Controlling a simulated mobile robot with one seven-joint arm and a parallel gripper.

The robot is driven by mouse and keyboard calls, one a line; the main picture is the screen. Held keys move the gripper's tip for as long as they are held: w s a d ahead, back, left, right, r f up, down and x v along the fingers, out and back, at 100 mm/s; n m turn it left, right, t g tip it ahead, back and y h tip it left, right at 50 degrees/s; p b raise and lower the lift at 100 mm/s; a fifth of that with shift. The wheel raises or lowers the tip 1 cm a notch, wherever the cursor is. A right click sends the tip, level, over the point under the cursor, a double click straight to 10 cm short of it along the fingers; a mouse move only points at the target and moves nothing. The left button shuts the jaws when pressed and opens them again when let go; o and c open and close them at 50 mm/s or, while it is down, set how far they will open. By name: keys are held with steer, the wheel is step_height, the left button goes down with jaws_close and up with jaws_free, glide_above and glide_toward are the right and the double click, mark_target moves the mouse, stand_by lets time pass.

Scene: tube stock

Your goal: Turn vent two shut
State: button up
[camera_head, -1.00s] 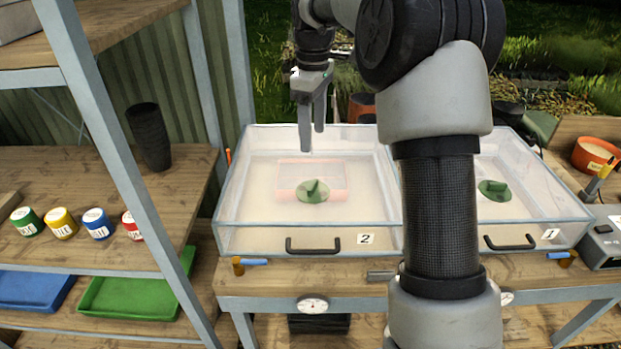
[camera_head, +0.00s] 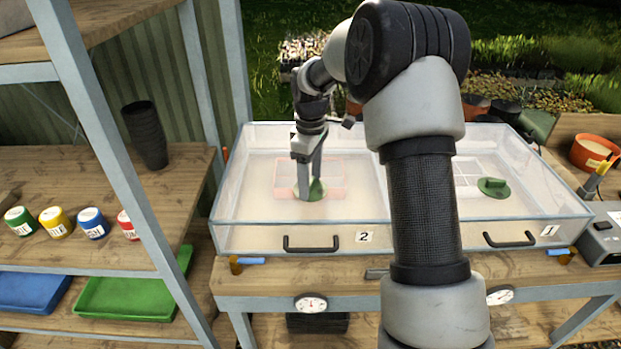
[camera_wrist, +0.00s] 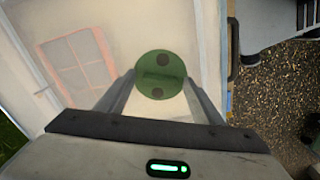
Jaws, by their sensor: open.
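Vent two is a round green disc with a raised grip (camera_head: 318,188) on the clear lid (camera_head: 245,205) of the left box, which is labelled 2 (camera_head: 364,237). In the wrist view vent two (camera_wrist: 160,75) shows its ridge running across the picture, with a dark round spot on either side of it. My gripper (camera_head: 309,196) is down at vent two, partly hiding it in the head view. In the wrist view my open gripper (camera_wrist: 158,82) has one finger on each side of the disc. Whether the fingers touch the vent I cannot tell.
Vent one (camera_head: 494,188) is a similar green disc on the right box, labelled 1 (camera_head: 549,231). Black handles (camera_head: 312,245) and dials (camera_head: 311,303) are along the front. Shelves with coloured pots (camera_head: 92,224) stand at left. Space above the lids is open.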

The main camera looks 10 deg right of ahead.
steer(key=shift+c, duration=0.4)
steer(key=c, duration=1)
steer(key=shift+o, duration=0.2)
steer(key=shift+m, duration=0.3)
steer(key=m+p, duration=0.1)
steer(key=m, duration=0.5)
steer(key=shift+r, duration=0.1)
steer(key=m, duration=0.6)
steer(key=shift+m+p, duration=0.3)
steer(key=shift+m, duration=0.1)
steer(key=o, duration=1)
